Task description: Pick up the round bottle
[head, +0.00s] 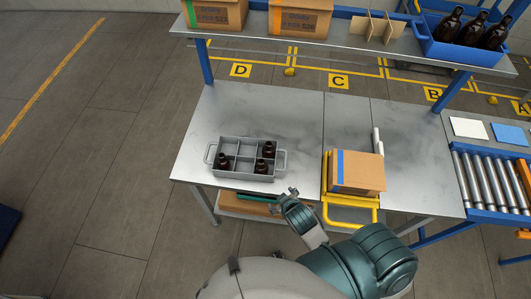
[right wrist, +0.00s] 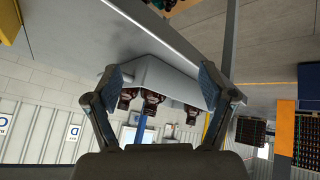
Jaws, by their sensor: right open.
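A grey divided crate (head: 231,174) sits on the left part of the metal table. Three dark amber bottles stand in its compartments: one at the left (head: 223,161), one at the back right (head: 269,149) and one at the front right (head: 261,166). I cannot tell which is the round bottle. My right gripper (head: 286,196) is near the table's front edge, right of and nearer than the crate, apart from it. In the right wrist view, its fingers (right wrist: 163,80) are spread and empty, with the crate (right wrist: 170,78) and bottle tops beyond. My left gripper is not in view.
A cardboard box (head: 358,172) on a yellow frame (head: 350,200) stands right of the gripper. A shelf (head: 340,40) above the back holds boxes and a blue bin (head: 455,50) with three bottles. The table behind the crate is clear.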

